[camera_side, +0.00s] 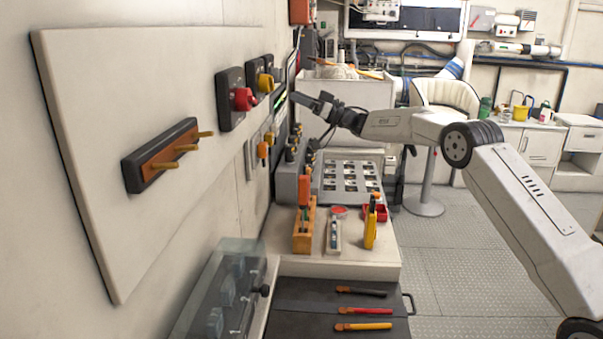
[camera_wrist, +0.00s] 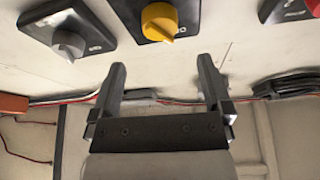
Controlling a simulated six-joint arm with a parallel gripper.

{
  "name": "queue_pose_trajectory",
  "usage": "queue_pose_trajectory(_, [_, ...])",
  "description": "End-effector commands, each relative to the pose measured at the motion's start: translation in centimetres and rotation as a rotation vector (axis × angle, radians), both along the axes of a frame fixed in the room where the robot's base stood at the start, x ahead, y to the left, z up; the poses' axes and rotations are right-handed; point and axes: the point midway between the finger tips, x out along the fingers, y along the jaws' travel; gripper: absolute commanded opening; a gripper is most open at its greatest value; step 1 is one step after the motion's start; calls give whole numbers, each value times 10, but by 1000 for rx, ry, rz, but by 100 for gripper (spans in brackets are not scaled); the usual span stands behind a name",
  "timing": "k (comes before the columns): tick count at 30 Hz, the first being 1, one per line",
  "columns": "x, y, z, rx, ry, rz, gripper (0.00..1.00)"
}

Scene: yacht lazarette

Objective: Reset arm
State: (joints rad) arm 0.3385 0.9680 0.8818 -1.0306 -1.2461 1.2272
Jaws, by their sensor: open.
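My gripper (camera_side: 308,101) is in the side view near the wall panel, at the end of my outstretched arm. In the wrist view its two fingers (camera_wrist: 161,66) are spread apart with nothing between them. A yellow rotary knob (camera_wrist: 159,20) on a dark plate is just beyond the fingers, near the top of the picture. A grey knob (camera_wrist: 69,45) is to its left and part of a red knob (camera_wrist: 314,6) is at the top right corner. The side view also shows the red knob (camera_side: 243,99) and the yellow knob (camera_side: 266,83) on the wall.
An orange-and-black block with pegs (camera_side: 163,154) sticks out from the wall panel (camera_side: 95,100). Below is a bench (camera_side: 345,262) with a wooden tool holder (camera_side: 304,235), a yellow tool (camera_side: 370,225) and a slotted grey tray (camera_side: 350,162). A white stool (camera_side: 445,97) stands behind my arm.

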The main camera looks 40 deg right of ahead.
Motion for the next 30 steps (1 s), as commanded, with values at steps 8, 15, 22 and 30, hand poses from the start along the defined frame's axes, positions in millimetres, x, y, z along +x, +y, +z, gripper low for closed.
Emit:
queue_pose_trajectory(8, [-1, -1, 0, 0, -1, 0, 100])
queue_pose_trajectory(15, [0, 0, 0, 2, 3, -14, 100])
queue_pose_trajectory(22, [4, 3, -2, 12, 43, -118, 100])
queue_pose_trajectory(30, [0, 9, -22, -4, 181, -344, 100])
